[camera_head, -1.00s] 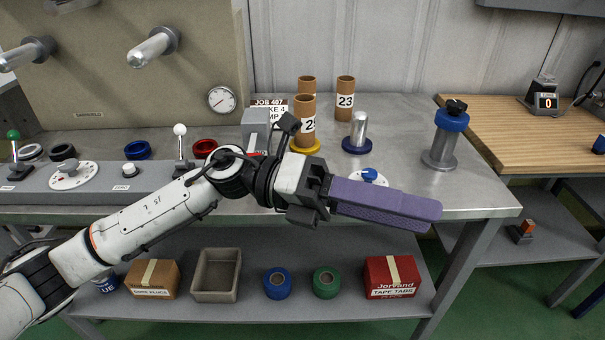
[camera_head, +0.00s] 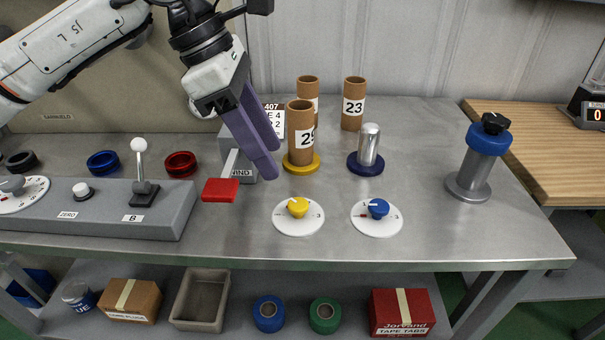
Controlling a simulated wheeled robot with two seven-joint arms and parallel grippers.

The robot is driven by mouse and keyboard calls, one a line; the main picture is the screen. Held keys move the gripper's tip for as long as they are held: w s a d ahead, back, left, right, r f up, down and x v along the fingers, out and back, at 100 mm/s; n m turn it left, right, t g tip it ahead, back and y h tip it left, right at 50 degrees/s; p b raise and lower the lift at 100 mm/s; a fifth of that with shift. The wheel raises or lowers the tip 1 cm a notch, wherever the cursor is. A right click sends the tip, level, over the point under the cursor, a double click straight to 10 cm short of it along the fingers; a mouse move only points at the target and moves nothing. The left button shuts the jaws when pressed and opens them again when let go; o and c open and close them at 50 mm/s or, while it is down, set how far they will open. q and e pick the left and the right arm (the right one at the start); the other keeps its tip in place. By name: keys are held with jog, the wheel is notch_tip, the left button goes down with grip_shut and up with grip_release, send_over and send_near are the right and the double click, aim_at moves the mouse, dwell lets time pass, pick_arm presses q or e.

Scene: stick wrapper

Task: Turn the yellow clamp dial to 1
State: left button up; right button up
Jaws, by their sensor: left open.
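The yellow clamp dial (camera_head: 298,207) is a yellow knob on a round white plate with small marks, on the metal bench near its front edge. The numbers on the plate are too small to read for certain. My left gripper (camera_head: 269,160) has purple fingers that point down and to the right, above and to the left of the yellow dial. It is open and apart from the dial. A blue dial (camera_head: 377,209) on a similar white plate sits to the right. My right gripper is not in view.
A red-ended lever (camera_head: 221,189) lies left of the yellow dial. Behind stand a cardboard tube on a yellow base (camera_head: 301,135), a metal post on a blue base (camera_head: 368,147) and a blue-collared post (camera_head: 482,160). The bench front around the dials is clear.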

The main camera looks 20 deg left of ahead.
aim_at(298, 204)
pick_arm(q)
jog(key=x, duration=0.8)
jog(key=shift+s+f, duration=0.1)
jog(key=shift+s, duration=0.2)
jog(key=shift+d+f+b, duration=0.25)
jog(key=shift+f+b, duration=0.05)
jog(key=shift+f, duration=0.05)
jog(key=shift+w+d+f, duration=0.15)
jog(key=shift+f, duration=0.25)
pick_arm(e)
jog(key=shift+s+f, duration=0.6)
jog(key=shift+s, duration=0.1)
